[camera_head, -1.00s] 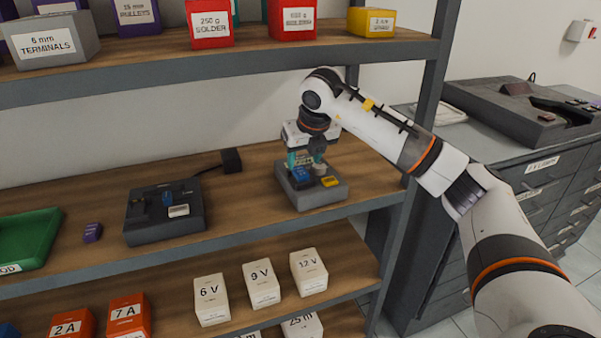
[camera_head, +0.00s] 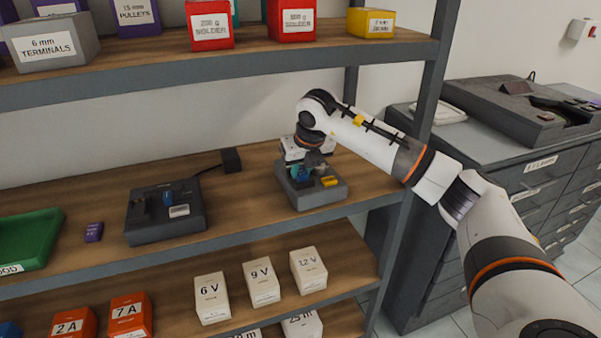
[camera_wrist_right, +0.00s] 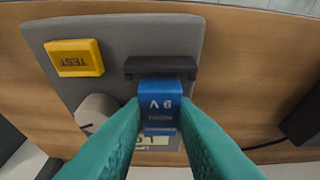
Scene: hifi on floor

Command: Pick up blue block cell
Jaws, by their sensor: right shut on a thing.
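The blue block cell (camera_wrist_right: 160,95), with white upside-down lettering, sits against a dark contact bar on a grey tester (camera_wrist_right: 120,30). My right gripper (camera_wrist_right: 161,108) has its green fingers on both sides of the cell and is shut on it. In the head view the tester (camera_head: 331,194) stands on the middle shelf, and my right gripper (camera_head: 302,172) reaches down onto it from above, hiding much of the cell. I cannot tell whether the cell is lifted off the tester. My left gripper is not in view.
The tester has a yellow TEST button (camera_wrist_right: 75,58) and a grey round post (camera_wrist_right: 97,112). The upper shelf (camera_head: 260,62) overhangs behind.

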